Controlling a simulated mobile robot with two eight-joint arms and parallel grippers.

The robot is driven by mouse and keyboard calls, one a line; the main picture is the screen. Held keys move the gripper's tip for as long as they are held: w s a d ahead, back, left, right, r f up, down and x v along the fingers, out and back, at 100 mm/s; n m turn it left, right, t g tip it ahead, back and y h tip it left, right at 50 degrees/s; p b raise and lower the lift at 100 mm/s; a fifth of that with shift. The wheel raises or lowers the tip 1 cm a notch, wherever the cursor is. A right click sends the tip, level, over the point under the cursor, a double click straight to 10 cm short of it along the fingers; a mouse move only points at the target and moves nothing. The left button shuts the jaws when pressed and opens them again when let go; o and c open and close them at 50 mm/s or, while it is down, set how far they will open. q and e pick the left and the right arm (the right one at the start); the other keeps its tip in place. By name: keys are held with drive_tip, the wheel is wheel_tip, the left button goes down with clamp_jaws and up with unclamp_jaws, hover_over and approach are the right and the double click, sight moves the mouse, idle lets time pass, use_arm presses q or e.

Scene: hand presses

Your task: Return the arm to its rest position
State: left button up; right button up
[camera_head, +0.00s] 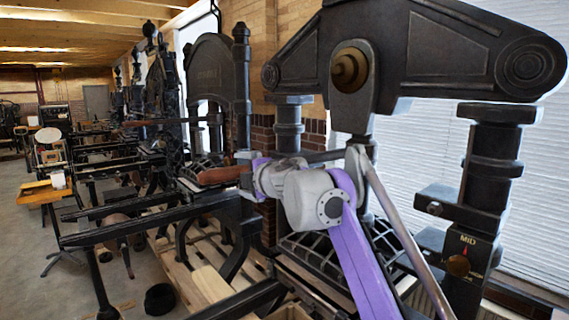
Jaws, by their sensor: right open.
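My right arm (350,250), purple and grey, reaches up from the bottom of the view to a grey joint and bends left. My right gripper (246,172) is small at the end of it, partly hidden by my own wrist. It is open, beside the right end of a brown wooden handle (218,175). I cannot tell whether they touch. The large black hand press (440,60) stands close on the right, behind and around my arm. My left gripper is not in view.
The press has a dial marked MID (458,265) on its right column. A slanted metal bar (400,225) runs close beside my arm. More black presses (160,90) line the left. Wooden pallet boards (210,283) lie below. Open floor (50,290) shows at the lower left.

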drive_tip(key=shift+s+d+r, duration=0.1)
drive_tip(key=shift+s+d, duration=0.05)
drive_tip(key=shift+s, duration=0.15)
drive_tip(key=shift+w, duration=0.1)
drive_tip(key=s+d+f+m+t+h, duration=0.25)
drive_tip(key=d+m+h, duration=0.35)
drive_tip(key=d+m, duration=0.45)
drive_tip(key=s+d+f+m+g+h, duration=0.3)
drive_tip(key=s+d+f+m+h, duration=0.25)
drive_tip(key=s+d+f, duration=0.6)
drive_tip(key=s+f+m+g+y, duration=0.2)
drive_tip(key=s+f+m+g, duration=0.1)
drive_tip(key=s+f, duration=1)
drive_tip(key=s+f+m+g+y, duration=0.2)
drive_tip(key=s+f+m+g, duration=0.2)
drive_tip(key=s+f, duration=1)
wheel_tip(320, 180, down, 5)
drive_tip(key=shift+d+f+m, duration=0.1)
drive_tip(key=shift+d+m, duration=0.3)
drive_tip(key=shift+d, duration=0.05)
